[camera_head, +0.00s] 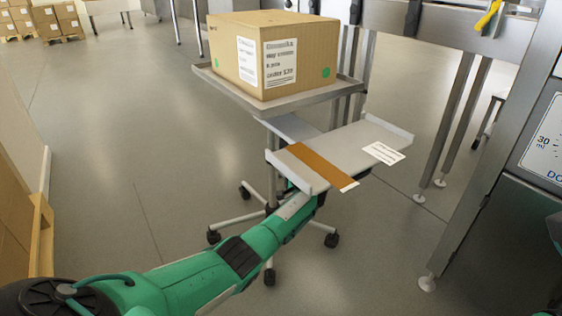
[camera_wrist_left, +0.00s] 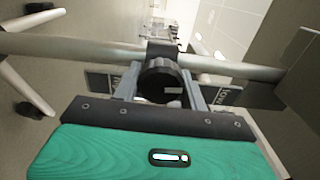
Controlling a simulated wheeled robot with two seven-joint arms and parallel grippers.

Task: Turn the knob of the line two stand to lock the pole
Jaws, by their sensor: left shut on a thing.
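The line two stand has a wheeled base and a thin pole (camera_head: 271,165) under a grey tray (camera_head: 290,100). In the left wrist view the pole (camera_wrist_left: 90,45) runs across the picture, with a black collar and a round black ribbed knob (camera_wrist_left: 160,82). My left gripper (camera_wrist_left: 161,92) is shut on the knob, one finger on each side of it. In the head view my left arm reaches in from the lower left, and its gripper is hidden under the lower grey shelf. My right gripper is not in view.
A cardboard box (camera_head: 275,50) with labels sits on the tray. The lower shelf (camera_head: 340,155) carries a brown strip and a white label, above my left wrist. A steel machine (camera_head: 500,230) stands close on the right.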

